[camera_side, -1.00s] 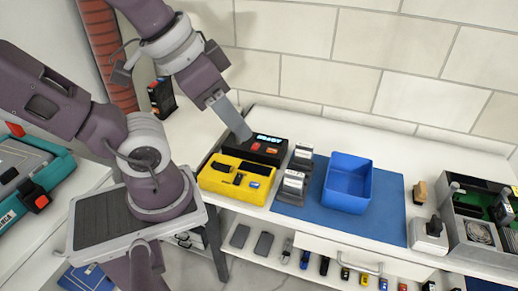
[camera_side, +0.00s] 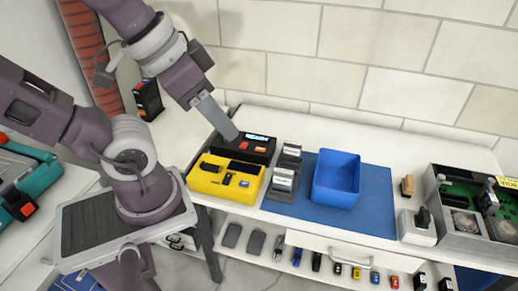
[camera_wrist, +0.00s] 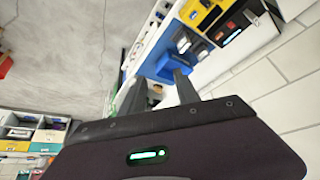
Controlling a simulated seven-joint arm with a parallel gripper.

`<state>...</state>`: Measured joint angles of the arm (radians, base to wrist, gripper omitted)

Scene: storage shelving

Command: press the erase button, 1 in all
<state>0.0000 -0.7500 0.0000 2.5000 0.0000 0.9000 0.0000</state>
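A black device (camera_side: 255,154) stands at the back left of the white bench, behind a yellow tray. Its top carries a lit display (camera_side: 257,138), a red button (camera_side: 243,146) and an orange-red button (camera_side: 261,149); their labels are too small to read. My gripper (camera_side: 231,134) points down at the device's left back corner, close to the display; I cannot tell if it touches. In the wrist view the device (camera_wrist: 240,20) shows at upper right, and my gripper's (camera_wrist: 160,73) two fingers stand apart with nothing held between them.
The yellow tray (camera_side: 210,184) stands just in front of the device. Right of it are grey holders (camera_side: 285,180), a blue bin (camera_side: 336,182) on a blue mat (camera_side: 378,205), and a grey case (camera_side: 465,238). The tiled wall (camera_side: 410,97) rises behind.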

